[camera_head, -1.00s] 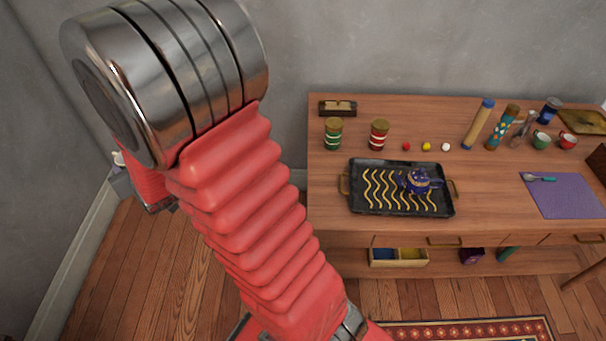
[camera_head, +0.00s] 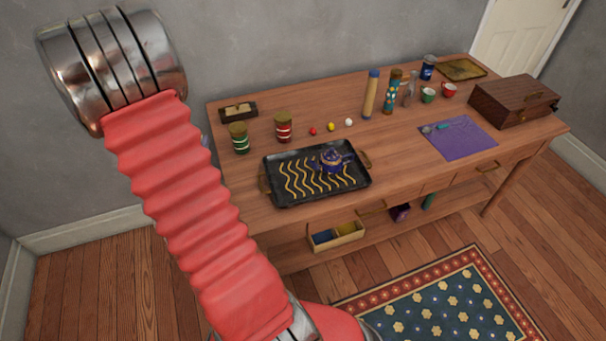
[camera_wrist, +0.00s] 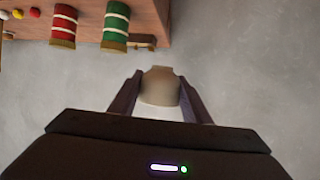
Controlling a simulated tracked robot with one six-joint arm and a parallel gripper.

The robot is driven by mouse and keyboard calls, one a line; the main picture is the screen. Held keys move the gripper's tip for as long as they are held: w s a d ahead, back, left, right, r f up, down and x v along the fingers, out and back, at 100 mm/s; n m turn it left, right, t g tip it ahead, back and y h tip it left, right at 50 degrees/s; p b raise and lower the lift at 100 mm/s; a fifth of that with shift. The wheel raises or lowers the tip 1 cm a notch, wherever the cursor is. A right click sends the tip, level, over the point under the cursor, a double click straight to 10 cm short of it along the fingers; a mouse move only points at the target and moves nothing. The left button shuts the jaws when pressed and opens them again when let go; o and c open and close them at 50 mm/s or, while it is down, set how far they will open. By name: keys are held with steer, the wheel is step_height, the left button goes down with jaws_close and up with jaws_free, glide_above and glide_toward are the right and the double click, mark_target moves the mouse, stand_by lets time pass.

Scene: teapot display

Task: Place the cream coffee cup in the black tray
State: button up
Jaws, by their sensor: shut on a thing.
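The cream cup (camera_wrist: 160,87) shows in the wrist view, between the two fingers of my gripper (camera_wrist: 158,90), which is shut on it. The head view does not show the cup or the fingers; my red arm fills its left side. The black tray (camera_head: 284,196) with wavy gold lines and side handles lies on the wooden table in the head view. A blue teapot (camera_head: 331,160) stands on the tray's right part. The tray is not in the wrist view.
A green canister (camera_head: 239,138) and a red canister (camera_head: 283,127) stand behind the tray. Small balls (camera_head: 331,127), bottles, a green cup (camera_head: 428,95) and a red cup (camera_head: 449,90) stand farther right. A purple mat (camera_head: 459,140) and a wooden box (camera_head: 513,100) lie on the table's right side.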

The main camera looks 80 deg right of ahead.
steer(key=s+d+f+m+g, duration=0.25)
steer(key=s+d+g, duration=0.2)
steer(key=s, duration=0.65)
steer(key=m+g, duration=0.4)
steer(key=m, duration=0.1)
glide_above(282, 172)
steer(key=shift+d+f+n+t, duration=0.1)
steer(key=shift+f+n+t, duration=0.15)
steer(key=shift+f, duration=0.2)
steer(key=shift+f, duration=0.1)
steer(key=shift+f, duration=2.8)
steer(key=shift+f, duration=2.1)
steer(key=shift+f, duration=0.1)
steer(key=o, duration=0.8)
steer(key=shift+c, duration=0.2)
